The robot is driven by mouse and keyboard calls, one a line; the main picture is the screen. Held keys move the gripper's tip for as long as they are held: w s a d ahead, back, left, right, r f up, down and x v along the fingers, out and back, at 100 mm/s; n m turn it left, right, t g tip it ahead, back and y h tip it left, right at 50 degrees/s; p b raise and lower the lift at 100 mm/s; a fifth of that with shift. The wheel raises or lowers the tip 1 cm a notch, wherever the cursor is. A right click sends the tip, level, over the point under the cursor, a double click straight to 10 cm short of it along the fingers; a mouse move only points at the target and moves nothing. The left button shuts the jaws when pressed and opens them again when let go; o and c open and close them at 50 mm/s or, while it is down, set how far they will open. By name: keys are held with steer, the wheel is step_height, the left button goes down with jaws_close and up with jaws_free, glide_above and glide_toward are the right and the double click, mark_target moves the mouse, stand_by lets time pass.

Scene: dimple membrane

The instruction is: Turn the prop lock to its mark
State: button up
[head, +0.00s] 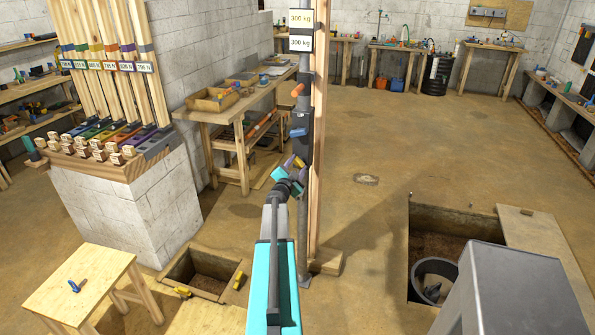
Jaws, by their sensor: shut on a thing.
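The prop (304,215) is a grey upright metal post beside a wooden stud, with two "300 kg" labels near its top. A dark collar (302,120) on it carries an orange handle (298,90) and a blue lever (298,132). Lower, a small purple handle (289,160) sticks out at the post; I take it for the prop lock. My gripper (292,172), with teal parts, is shut on this handle, right at the post. My gripper hides part of the handle. I cannot make out the lock's mark.
An open pit (440,225) with a round ring lies in the floor at right. A smaller pit (205,273) lies at lower left, near a wooden stool (82,280). A block pedestal (130,195) with labelled wooden posts stands left.

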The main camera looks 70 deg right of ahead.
steer(key=m+b, duration=0.3)
steer(key=m, duration=0.1)
steer(key=shift+a+f+m+b, duration=0.1)
steer(key=shift+f+m+b, duration=0.2)
steer(key=shift+f+b, duration=0.05)
steer(key=m+b, duration=0.3)
steer(key=m, duration=0.1)
steer(key=shift+r+m, duration=0.1)
steer(key=shift+m, duration=0.3)
steer(key=o, duration=1)
steer(key=shift+o, duration=0.2)
steer(key=shift+r, duration=0.1)
steer(key=a+b, duration=0.1)
steer(key=a, duration=1.2)
steer(key=shift+s+a+b, duration=0.3)
steer(key=shift+s+a, duration=0.05)
steer(key=shift+s, duration=0.1)
